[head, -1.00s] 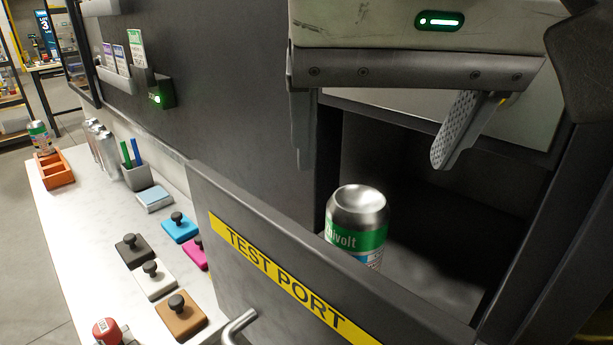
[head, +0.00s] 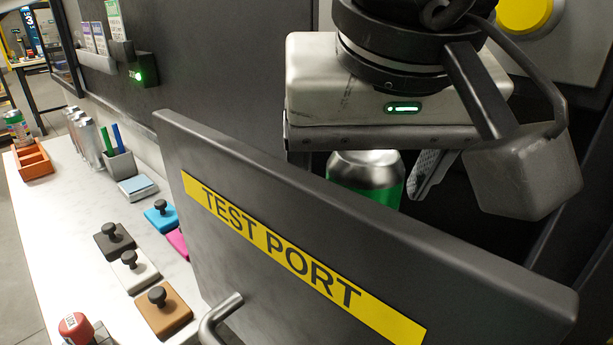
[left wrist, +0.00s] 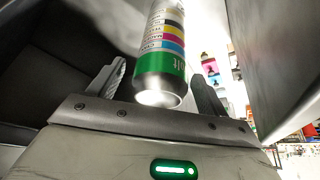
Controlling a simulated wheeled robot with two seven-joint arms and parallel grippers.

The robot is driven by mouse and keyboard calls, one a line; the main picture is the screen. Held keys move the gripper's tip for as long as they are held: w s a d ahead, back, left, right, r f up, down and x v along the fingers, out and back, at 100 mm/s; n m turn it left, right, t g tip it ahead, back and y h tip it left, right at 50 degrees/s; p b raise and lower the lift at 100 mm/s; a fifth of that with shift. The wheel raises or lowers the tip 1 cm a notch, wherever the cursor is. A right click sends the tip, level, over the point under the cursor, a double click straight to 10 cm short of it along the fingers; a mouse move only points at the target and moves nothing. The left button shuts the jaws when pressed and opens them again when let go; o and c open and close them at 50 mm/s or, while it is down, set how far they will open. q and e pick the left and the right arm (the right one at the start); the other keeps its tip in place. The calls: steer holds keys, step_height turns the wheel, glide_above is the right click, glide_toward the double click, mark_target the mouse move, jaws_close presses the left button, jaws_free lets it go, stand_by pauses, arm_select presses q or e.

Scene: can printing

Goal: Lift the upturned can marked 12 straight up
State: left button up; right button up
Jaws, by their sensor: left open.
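A can (head: 366,180) with a silver end up and a green band below it stands in the dark opening behind the door marked TEST PORT. The door hides its lower part in the head view. In the left wrist view, the can (left wrist: 160,62) shows its green band and colour stripes; no 12 is readable. My left gripper (head: 362,172) is open directly over the can, with its fingers on either side. In the left wrist view, gaps show between the can and both fingers. My right gripper is out of view.
The TEST PORT door (head: 300,230) with its handle (head: 220,318) stands in front of the opening. Left of it, a white counter (head: 75,215) holds several coloured stamp blocks, a pen cup (head: 120,163), silver cans and an orange tray (head: 33,160) with a can.

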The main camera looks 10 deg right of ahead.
arm_select(q)
steer(key=c, duration=1)
steer(key=shift+r, duration=0.1)
steer(key=shift+c, duration=0.2)
step_height(320, 180, up, 10)
steer(key=shift+p, duration=0.3)
steer(key=shift+p, duration=0.4)
